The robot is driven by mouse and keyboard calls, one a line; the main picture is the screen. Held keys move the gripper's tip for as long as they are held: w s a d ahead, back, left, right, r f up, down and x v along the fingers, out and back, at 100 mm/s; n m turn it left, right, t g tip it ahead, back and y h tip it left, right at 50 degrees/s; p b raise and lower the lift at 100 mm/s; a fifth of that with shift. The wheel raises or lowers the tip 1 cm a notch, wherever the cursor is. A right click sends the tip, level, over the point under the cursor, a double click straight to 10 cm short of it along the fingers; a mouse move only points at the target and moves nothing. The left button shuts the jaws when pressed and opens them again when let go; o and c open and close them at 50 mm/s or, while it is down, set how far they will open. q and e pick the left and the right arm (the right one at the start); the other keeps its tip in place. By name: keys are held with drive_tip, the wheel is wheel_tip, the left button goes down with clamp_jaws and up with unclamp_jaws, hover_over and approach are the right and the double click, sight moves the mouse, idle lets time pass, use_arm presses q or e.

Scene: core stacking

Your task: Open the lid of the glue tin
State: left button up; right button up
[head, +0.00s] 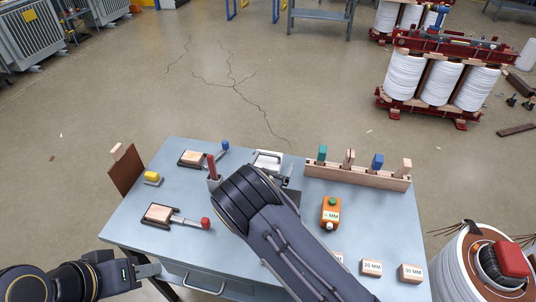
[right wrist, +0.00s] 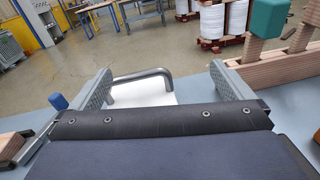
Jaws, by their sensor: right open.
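A pale, white-topped container (head: 268,158), which I take to be the glue tin, stands near the far edge of the table, partly hidden behind my right wrist. In the right wrist view a grey bar handle (right wrist: 143,77) rises over its white top (right wrist: 150,96). My right gripper (right wrist: 163,84) is open, with the handle showing between its two fingers. I cannot tell whether the fingers touch it. The lid looks closed, but much of the tin is hidden. My left gripper (head: 150,270) is at the table's front left, away from the tin; its jaw opening is unclear.
A wooden rack (head: 355,176) with coloured-topped pieces stands right of the tin.

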sight(267, 155)
drive_tip(key=a, duration=0.1)
drive_tip(key=a+f+n+y, duration=0.1)
drive_tip(key=a+n+t, duration=0.1)
drive_tip(key=shift+w+f+y, duration=0.1)
drive_tip(key=shift+f+y, duration=0.25)
drive_tip(key=shift+y, duration=0.05)
drive_tip(key=shift+w+a, duration=0.1)
drive_tip(key=shift+w, duration=0.15)
drive_tip(key=p+x, duration=0.1)
drive_tip(key=x, duration=0.6)
drive_tip(key=shift+w, duration=0.15)
